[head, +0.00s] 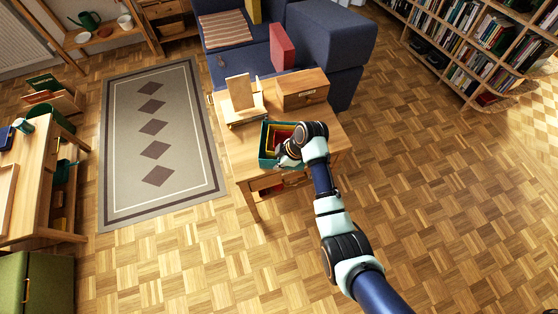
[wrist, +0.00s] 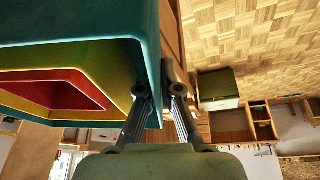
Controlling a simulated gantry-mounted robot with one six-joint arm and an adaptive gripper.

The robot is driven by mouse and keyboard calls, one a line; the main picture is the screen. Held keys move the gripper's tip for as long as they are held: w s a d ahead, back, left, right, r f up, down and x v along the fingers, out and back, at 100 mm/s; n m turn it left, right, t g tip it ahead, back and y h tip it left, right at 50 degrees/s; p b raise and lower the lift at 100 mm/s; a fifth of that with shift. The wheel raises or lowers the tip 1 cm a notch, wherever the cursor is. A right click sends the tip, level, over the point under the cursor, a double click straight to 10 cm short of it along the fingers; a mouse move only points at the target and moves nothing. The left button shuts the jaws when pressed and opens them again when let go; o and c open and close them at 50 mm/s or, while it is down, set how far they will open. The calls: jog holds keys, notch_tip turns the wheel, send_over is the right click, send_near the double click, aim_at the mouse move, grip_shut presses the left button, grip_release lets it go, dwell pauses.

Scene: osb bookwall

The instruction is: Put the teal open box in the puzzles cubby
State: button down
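The teal open box (head: 265,153) sits on the near part of the small wooden table, with a yellow box and a red box nested inside it. It fills the left of the wrist view (wrist: 70,22). My gripper (head: 288,155) is at its right side. In the wrist view my gripper's fingers (wrist: 158,88) straddle one teal wall, one finger inside and one outside. They are close together and look shut on that wall. The head view largely hides the fingertips. I cannot make out which cubby is the puzzles one.
A wooden box with a label (head: 303,90) and a wooden stand (head: 241,95) share the table (head: 235,155). A blue sofa (head: 325,35) stands behind, a bookshelf (head: 480,50) at the right, a desk (head: 35,180) at the left. The floor at right is clear.

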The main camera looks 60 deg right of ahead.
jog(key=shift+r, duration=0.1)
jog(key=c, duration=1.3)
grip_release()
jog(key=p+v, duration=0.3)
jog(key=v, duration=0.9)
jog(key=shift+d+r, duration=0.1)
